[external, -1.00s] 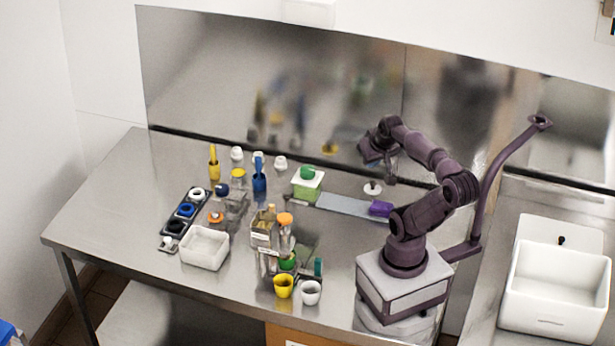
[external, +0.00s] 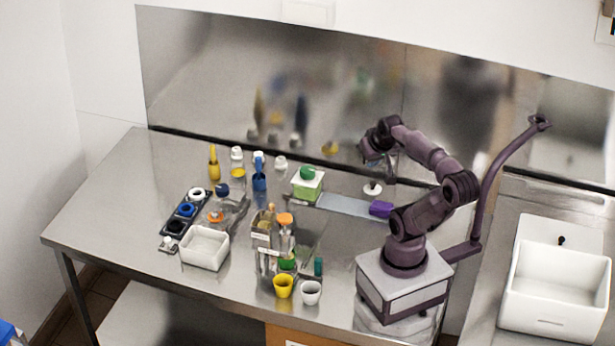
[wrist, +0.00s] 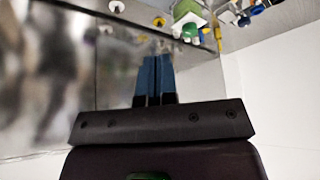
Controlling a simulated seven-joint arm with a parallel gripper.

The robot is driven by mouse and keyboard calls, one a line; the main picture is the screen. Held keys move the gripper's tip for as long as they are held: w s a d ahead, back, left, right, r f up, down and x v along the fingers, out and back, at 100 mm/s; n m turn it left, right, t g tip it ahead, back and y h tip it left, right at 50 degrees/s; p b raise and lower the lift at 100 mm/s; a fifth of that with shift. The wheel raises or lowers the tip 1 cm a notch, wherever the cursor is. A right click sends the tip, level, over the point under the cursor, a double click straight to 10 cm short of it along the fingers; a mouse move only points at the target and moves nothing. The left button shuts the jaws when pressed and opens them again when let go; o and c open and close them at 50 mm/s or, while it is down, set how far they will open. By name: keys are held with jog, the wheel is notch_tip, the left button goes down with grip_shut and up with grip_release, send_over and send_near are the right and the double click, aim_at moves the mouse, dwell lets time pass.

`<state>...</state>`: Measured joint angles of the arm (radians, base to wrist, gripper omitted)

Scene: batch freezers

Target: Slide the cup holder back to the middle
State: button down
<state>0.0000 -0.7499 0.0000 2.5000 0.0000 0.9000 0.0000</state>
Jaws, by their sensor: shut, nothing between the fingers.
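I cannot tell for certain which item is the cup holder. A pale flat rail (external: 348,205) lies on the steel bench, with a white and green block (external: 307,184) at its left end and a purple block (external: 381,208) at its right end. A white round piece with a dark knob (external: 373,188) stands just behind the rail. My gripper (external: 370,158) is in the air above the back of the bench, over this round piece and apart from everything. In the wrist view its two blue fingers (wrist: 155,60) are together and empty. The green and white block shows at the top there.
Yellow and white cups (external: 283,286) stand at the front edge. A white bin (external: 205,248) and a dark tray with rings (external: 186,211) are to the left. Several bottles and tools crowd the middle. A steel back wall (external: 280,80) rises behind. The far left bench is clear.

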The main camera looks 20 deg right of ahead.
dwell(0.3)
jog(key=c, duration=1.5)
grip_release()
jog(key=shift+c, duration=0.2)
jog(key=o, duration=0.5)
jog(key=a+f+n+g, duration=0.1)
jog(key=a+f, duration=0.1)
jog(key=a+f+n+g, duration=0.1)
jog(key=a+f, duration=0.1)
jog(key=f, duration=0.1)
jog(key=w+a+f+n+g, duration=0.1)
jog(key=a+f, duration=0.1)
jog(key=shift+a+f+n+g, duration=0.2)
jog(key=shift+f+n+g, duration=0.1)
jog(key=shift+g, duration=0.1)
jog(key=shift+o, duration=0.2)
jog(key=n+g, duration=0.2)
jog(key=n, duration=0.3)
send_over(319, 259)
notch_tip(319, 259, down, 12)
notch_tip(319, 259, down, 13)
jog(key=shift+a+f, duration=0.1)
jog(key=shift+a, duration=0.05)
jog(key=shift+c, duration=0.5)
grip_shut()
